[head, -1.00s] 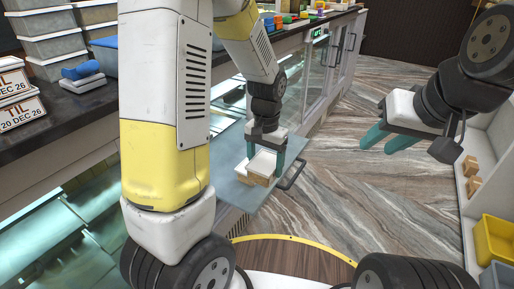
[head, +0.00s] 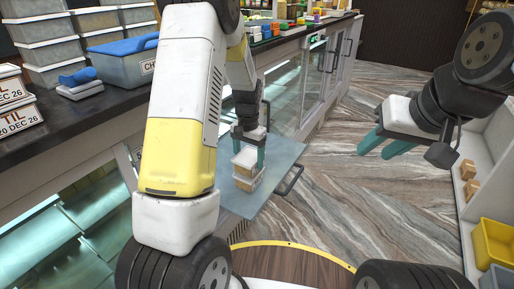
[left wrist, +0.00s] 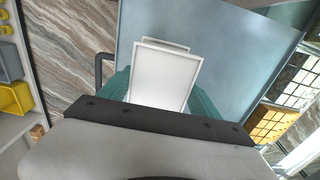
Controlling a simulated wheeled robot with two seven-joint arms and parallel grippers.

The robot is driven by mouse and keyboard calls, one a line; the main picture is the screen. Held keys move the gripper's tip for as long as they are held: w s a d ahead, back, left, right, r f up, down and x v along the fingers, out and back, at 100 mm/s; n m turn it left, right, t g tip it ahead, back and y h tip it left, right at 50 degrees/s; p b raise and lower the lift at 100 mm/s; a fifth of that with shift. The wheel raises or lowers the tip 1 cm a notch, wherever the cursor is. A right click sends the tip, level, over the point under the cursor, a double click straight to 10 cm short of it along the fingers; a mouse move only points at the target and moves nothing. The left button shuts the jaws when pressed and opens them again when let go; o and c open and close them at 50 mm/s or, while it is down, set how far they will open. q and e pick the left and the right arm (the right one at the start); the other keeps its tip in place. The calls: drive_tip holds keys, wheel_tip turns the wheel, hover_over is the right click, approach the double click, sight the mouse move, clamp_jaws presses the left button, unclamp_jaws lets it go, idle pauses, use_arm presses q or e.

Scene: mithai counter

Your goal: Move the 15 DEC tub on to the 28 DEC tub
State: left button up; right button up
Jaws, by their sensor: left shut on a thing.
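My left gripper (head: 250,147) is shut on a white-lidded tub (head: 245,158), over the blue-grey shelf. A second tub (head: 243,183) is directly below it on the shelf. Whether the two touch or a small gap remains, I cannot tell. In the left wrist view the held tub's white lid (left wrist: 160,78) fills the space between the teal fingers (left wrist: 158,100). A strip of the lower tub (left wrist: 178,46) shows past its far edge. No date on either tub can be read. My right gripper (head: 384,143) is open and empty, over the floor at right.
The blue-grey shelf (head: 283,152) has bare room around the tubs and a dark handle (head: 291,180) at its right edge. On the dark counter stand TIL tubs (head: 14,115), stacked lidded tubs (head: 50,50) and a blue-lidded box (head: 120,62). A yellow bin (head: 495,243) is at right.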

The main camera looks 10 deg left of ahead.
sight(249, 157)
use_arm(q)
drive_tip(key=shift+f, duration=0.55)
drive_tip(key=o, duration=1.5)
wheel_tip(249, 157, up, 13)
drive_tip(key=s+r+n+t+h, duration=0.2)
drive_tip(key=s+r+t, duration=0.1)
drive_tip(key=s+r, duration=0.85)
drive_tip(key=s+t, duration=0.1)
drive_tip(key=s, duration=0.3)
drive_tip(key=s+d+r+n+t, duration=0.1)
drive_tip(key=s, duration=0.3)
drive_tip(key=s+d+t, duration=0.1)
drive_tip(key=s, duration=0.3)
drive_tip(key=shift+s+d+r, duration=0.1)
drive_tip(key=shift+s+r, duration=0.3)
